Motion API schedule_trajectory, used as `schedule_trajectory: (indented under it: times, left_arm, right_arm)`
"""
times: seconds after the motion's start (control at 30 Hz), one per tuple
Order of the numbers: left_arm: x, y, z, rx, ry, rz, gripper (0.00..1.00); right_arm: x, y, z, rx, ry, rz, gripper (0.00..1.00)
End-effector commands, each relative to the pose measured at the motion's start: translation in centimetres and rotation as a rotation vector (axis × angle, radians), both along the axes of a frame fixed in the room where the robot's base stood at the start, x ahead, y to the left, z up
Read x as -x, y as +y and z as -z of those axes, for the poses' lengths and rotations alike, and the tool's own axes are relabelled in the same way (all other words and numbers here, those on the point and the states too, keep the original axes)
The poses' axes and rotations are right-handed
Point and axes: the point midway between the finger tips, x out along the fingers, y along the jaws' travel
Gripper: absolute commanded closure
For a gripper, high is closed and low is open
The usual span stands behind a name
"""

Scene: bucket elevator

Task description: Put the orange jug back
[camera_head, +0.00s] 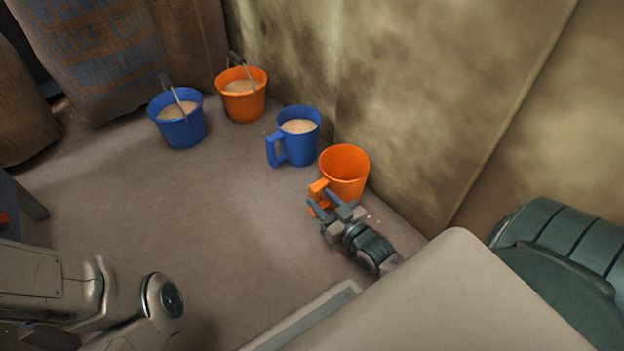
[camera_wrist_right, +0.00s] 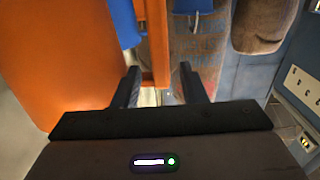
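The orange jug (camera_head: 347,186) stands upright on the floor near the wall, and its inside looks empty. Its handle (camera_head: 319,188) faces left, toward my right gripper (camera_head: 324,204). In the right wrist view the jug's orange body (camera_wrist_right: 60,65) fills the left side. The handle (camera_wrist_right: 157,45) runs down between the two dark fingers of my right gripper (camera_wrist_right: 160,85). The fingers are apart, with a visible gap on the handle's right side. My left arm shows at lower left, but its gripper is out of view.
A blue jug (camera_head: 301,149) with pale grain stands just behind the orange jug. An orange bucket (camera_head: 244,106) and a blue bucket (camera_head: 183,132), both holding grain, stand farther back. Sacks (camera_head: 95,55) line the back left. The floor (camera_head: 180,215) at centre left is clear.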

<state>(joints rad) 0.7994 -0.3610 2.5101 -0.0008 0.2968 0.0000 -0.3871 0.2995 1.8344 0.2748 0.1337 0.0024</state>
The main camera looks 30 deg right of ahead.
Motion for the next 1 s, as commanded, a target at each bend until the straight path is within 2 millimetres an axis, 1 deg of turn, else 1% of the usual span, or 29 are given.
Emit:
schedule_trajectory:
  times: [0.03, 0.1, 0.2, 0.33, 0.5, 1.0]
  left_arm:
    - [0.0, 0.0, -1.4, 0.000, -0.001, 0.000, 0.64]
    - [0.0, 0.0, -2.2, 0.000, -0.001, 0.000, 0.64]
    - [0.0, 0.0, -3.0, 0.000, -0.002, -0.002, 0.64]
    - [0.1, 0.0, -3.6, 0.001, -0.002, -0.003, 0.64]
    - [0.1, 0.0, -3.7, 0.001, -0.003, -0.004, 0.64]
    - [0.1, 0.0, -3.7, 0.001, -0.003, -0.004, 0.64]
  right_arm:
    - [1.1, -0.1, -0.6, 0.000, 0.006, 0.000, 0.62]
    - [2.5, -0.2, -0.5, 0.000, 0.005, 0.000, 0.62]
    - [4.0, -0.3, -0.4, 0.001, 0.002, -0.001, 0.62]
    - [5.4, -0.4, -0.2, 0.001, 0.002, 0.000, 0.62]
    - [6.0, -0.5, 0.0, 0.000, 0.000, 0.000, 0.62]
    - [6.0, -0.5, 0.0, 0.000, -0.001, 0.000, 0.62]
